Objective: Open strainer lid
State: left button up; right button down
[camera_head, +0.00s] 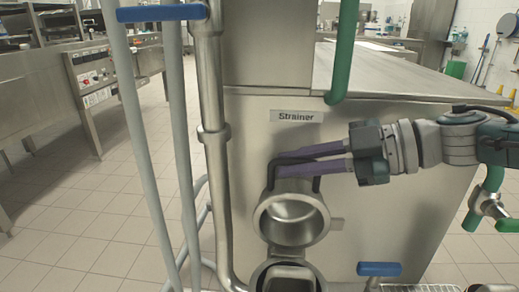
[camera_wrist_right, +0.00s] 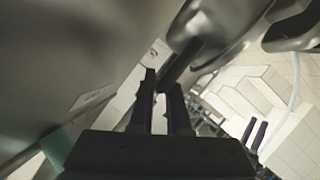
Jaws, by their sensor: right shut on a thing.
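A round steel strainer part (camera_head: 290,218) with a thick rim and a shiny dished inside stands out from the steel panel, below the "Strainer" label (camera_head: 297,116). A black handle (camera_head: 270,178) rises from its top. My right gripper (camera_head: 280,164) reaches in from the right, its two purple fingers shut on this handle. The fingertips (camera_wrist_right: 163,88) also show in the right wrist view, close to a dark bar beside a round metal part. A second round steel opening (camera_head: 287,272) sits directly below, cut off by the frame edge. I cannot tell which part is the lid.
A vertical steel pipe (camera_head: 214,150) and grey hoses (camera_head: 140,150) stand left of the strainer. A blue valve handle (camera_head: 379,269) lies low on the right, and a green pipe (camera_head: 343,60) is above. Tiled floor (camera_head: 80,220) is open at left.

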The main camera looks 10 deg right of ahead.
jog(key=shift+w, duration=0.1)
dwell(0.3)
jog(key=c, duration=1)
grip_release()
jog(key=shift+a, duration=0.15)
jog(key=shift+o, duration=0.6)
